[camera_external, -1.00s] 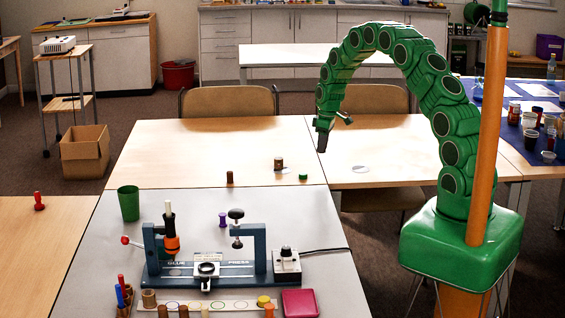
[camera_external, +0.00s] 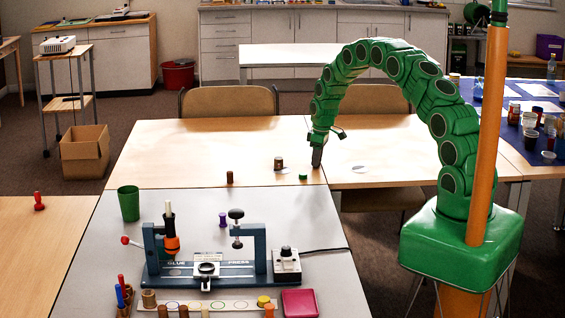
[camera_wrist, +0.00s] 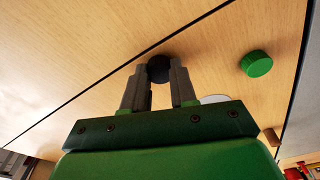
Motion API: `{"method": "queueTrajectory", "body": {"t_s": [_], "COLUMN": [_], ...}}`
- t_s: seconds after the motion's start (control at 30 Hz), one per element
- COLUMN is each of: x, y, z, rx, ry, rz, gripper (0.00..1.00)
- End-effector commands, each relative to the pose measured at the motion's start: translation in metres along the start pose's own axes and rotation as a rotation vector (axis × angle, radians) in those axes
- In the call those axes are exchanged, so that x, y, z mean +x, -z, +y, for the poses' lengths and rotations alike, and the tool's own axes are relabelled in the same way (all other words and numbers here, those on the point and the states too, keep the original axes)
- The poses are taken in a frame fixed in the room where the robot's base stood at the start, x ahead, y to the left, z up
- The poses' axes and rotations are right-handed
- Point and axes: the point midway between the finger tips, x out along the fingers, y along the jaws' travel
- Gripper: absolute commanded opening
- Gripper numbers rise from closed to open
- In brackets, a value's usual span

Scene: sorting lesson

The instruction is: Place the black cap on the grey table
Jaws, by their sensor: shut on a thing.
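In the wrist view the black cap (camera_wrist: 158,67) is a dark round piece between my fingertips. My gripper (camera_wrist: 158,80) is shut on it, over light wood. In the external view my gripper (camera_external: 316,166) points down near the seam of the two wooden tables, just right of a green cap (camera_external: 303,177). The black cap cannot be made out there, and I cannot tell whether it touches the wood. The grey table (camera_external: 325,235) lies nearer the camera, in front of the wooden tables.
The green cap also shows in the wrist view (camera_wrist: 256,63). A brown piece (camera_external: 279,163) and a smaller one (camera_external: 230,177) stand left of my gripper. A press (camera_external: 215,268), green cup (camera_external: 129,203) and pink tray (camera_external: 299,303) occupy the grey table. Its far right part is clear.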

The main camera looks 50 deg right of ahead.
Motion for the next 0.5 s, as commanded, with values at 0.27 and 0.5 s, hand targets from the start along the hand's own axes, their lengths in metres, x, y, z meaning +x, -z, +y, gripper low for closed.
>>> {"method": "queueTrajectory", "body": {"t_s": [0.27,0.5], "x": [0.001,0.0046], "y": [-0.0002,-0.0007], "z": [-0.0003,-0.0004], "rx": [0.0,0.0], "ry": [0.001,0.001], "rz": [0.0,-0.001], "gripper": [0.0,0.37]}}
